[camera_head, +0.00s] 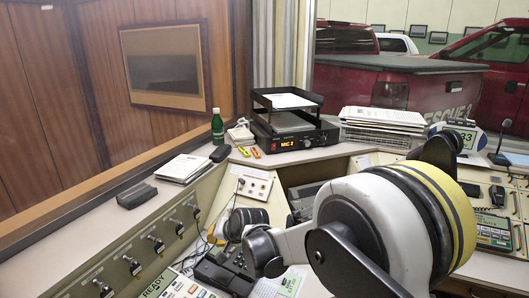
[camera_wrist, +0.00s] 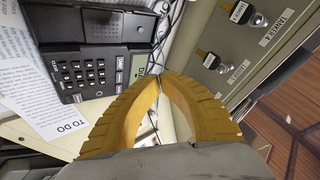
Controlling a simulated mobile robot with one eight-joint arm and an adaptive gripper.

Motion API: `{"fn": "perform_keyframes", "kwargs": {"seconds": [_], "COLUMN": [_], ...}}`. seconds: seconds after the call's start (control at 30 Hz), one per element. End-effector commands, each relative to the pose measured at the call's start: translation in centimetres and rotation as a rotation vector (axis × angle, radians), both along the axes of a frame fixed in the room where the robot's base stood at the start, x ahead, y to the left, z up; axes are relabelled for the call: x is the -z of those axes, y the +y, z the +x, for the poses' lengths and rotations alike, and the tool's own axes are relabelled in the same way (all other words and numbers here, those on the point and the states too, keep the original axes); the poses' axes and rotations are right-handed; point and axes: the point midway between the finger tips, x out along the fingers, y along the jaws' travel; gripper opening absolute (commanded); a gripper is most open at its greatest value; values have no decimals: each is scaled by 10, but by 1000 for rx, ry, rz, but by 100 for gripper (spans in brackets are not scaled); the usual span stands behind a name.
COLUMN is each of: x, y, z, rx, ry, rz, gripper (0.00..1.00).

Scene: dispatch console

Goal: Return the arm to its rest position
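My gripper (camera_wrist: 160,77) shows in the wrist view as two yellow ribbed fingers. They arch inward and their tips meet, with nothing held between them. It hangs above the desk near a black desk phone (camera_wrist: 92,62) and a panel with key switches (camera_wrist: 225,62). In the head view my arm (camera_head: 375,225), white, black and yellow, fills the lower right foreground and reaches left over the console.
The phone (camera_head: 222,272) lies below the arm, with headphones (camera_head: 243,222) near it. A green bottle (camera_head: 217,127), a radio with a tray (camera_head: 295,138) and a paper stack (camera_head: 382,121) stand behind. A TO DO sheet (camera_wrist: 40,95) lies beside the phone.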

Motion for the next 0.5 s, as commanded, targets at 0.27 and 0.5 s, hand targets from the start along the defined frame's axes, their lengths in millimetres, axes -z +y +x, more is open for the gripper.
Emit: {"fn": "perform_keyframes", "kwargs": {"seconds": [0.27, 0.5], "x": [-99, -139], "y": [-139, -245], "z": [-56, -141], "rx": [50, 86], "ry": [-48, -69], "rz": [-152, -291], "gripper": [0, 0]}}
